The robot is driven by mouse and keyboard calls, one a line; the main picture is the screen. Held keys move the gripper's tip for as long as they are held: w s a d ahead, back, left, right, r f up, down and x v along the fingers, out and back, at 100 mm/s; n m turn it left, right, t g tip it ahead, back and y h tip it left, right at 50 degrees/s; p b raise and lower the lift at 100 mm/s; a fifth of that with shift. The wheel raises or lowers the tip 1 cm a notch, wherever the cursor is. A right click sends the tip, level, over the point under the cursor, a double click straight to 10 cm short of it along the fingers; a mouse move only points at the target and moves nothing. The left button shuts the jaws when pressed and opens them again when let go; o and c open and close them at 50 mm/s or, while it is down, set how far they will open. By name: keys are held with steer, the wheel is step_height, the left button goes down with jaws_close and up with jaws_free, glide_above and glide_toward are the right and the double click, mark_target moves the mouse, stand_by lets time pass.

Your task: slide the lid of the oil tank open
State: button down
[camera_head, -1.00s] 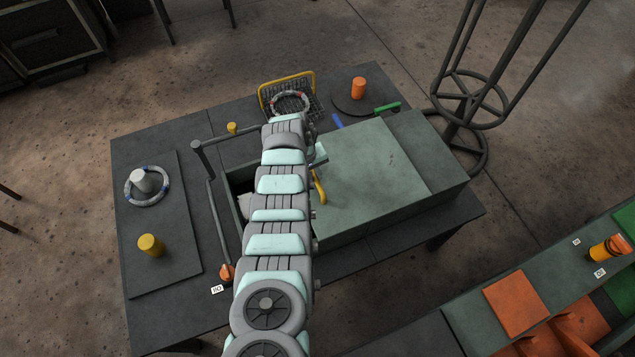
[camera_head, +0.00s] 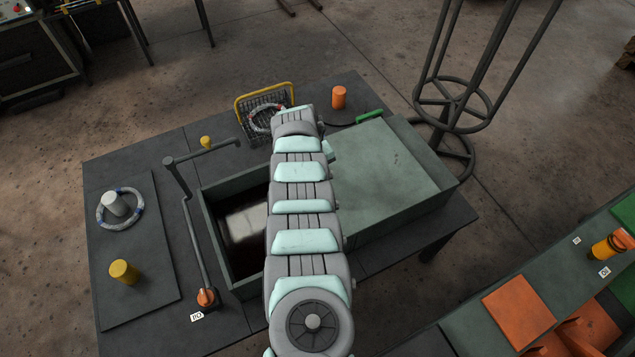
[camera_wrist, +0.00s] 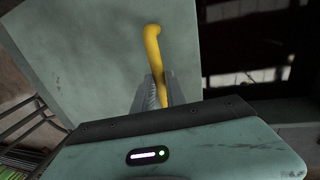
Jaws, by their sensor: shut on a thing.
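The oil tank (camera_head: 233,286) is a grey-green box on the dark table, with dark, shiny oil showing in its open left part. Its flat green lid (camera_head: 388,178) covers the right part. The lid also fills the left of the wrist view (camera_wrist: 90,50), with a yellow bar handle (camera_wrist: 153,42) on it. My gripper (camera_wrist: 157,92) is shut on this handle in the wrist view. In the head view my arm hides the gripper and the handle.
A bent pipe with an orange knob (camera_head: 206,297) runs along the tank's left side. A wire basket (camera_head: 250,108) and an orange cylinder (camera_head: 339,97) stand behind the tank. A white cylinder (camera_head: 114,204) inside a ring and a yellow cylinder (camera_head: 124,272) stand at left.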

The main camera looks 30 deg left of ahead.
mark_target(339, 181)
steer(key=shift+w+d+f+b, duration=0.2)
steer(key=shift+w+d+b, duration=0.5)
steer(key=shift+b, duration=0.9)
steer(key=shift+w+d+f+b, duration=0.2)
steer(key=shift+w+d+b, duration=0.3)
steer(key=shift+w+b, duration=0.75)
steer(key=b, duration=0.2)
steer(key=w+d+b, duration=0.1)
steer(key=b, duration=0.2)
steer(key=shift+w+d+r, duration=0.25)
steer(key=shift+w+d, duration=0.05)
steer(key=c, duration=1.4)
jaws_free()
steer(key=shift+r, duration=0.1)
steer(key=shift+o, duration=0.2)
